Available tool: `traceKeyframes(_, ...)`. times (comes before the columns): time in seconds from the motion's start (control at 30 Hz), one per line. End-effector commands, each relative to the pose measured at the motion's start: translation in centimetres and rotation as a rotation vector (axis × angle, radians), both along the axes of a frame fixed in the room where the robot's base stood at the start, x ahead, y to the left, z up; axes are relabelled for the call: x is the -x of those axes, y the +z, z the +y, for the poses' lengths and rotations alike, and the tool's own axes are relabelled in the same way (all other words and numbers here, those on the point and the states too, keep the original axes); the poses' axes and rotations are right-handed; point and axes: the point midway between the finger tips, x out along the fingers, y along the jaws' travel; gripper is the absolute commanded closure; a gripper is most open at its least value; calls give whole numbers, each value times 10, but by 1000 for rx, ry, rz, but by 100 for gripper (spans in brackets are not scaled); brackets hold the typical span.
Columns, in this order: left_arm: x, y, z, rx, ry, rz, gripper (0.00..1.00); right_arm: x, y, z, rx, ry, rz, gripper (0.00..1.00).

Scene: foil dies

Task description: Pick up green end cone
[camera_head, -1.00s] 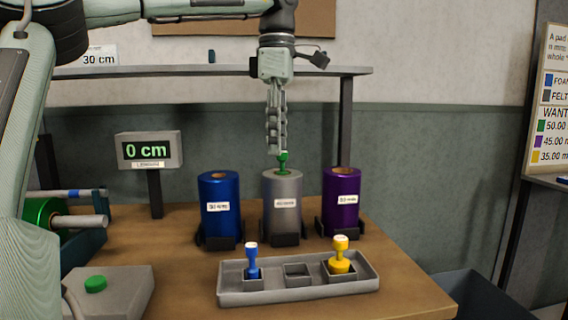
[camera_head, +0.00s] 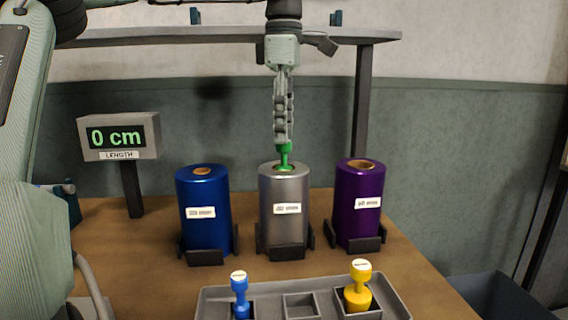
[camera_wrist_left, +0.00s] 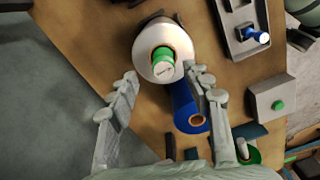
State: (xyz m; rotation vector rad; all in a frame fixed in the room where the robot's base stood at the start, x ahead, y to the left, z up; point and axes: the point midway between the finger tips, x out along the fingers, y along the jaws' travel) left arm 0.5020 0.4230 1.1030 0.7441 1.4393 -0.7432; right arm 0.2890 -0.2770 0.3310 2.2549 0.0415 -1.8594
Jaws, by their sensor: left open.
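The green end cone (camera_head: 285,156) stands upright in the top of the silver roll (camera_head: 284,212), the middle one of three rolls. My left gripper (camera_head: 283,140) points straight down just above the cone, its fingertips at about the height of the cone's knob. In the left wrist view the gripper (camera_wrist_left: 166,98) is open, with its fingers wide apart, and the green cone (camera_wrist_left: 162,60) with its pale top lies beyond the fingertips, in the end of the silver roll (camera_wrist_left: 181,50). Whether a finger touches the cone cannot be told. My right gripper is not in view.
A blue roll (camera_head: 203,215) stands left of the silver one and a purple roll (camera_head: 359,205) right of it, each in a dark holder. A grey tray (camera_head: 213,300) in front holds a blue cone (camera_head: 240,294) and a yellow cone (camera_head: 359,290); its middle slot is empty. A display (camera_head: 118,137) reads 0 cm.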

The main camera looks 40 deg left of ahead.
Motion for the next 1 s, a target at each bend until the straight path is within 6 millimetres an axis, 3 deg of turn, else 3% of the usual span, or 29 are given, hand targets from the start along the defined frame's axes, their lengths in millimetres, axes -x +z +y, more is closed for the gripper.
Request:
traceKeyframes(0.3,6,-44,-3,0,-1,2,51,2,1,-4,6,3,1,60)
traceKeyframes(0.6,5,-49,-3,0,1,0,51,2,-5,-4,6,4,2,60)
traceKeyframes(1.0,5,-49,-3,0,0,0,99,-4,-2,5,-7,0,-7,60)
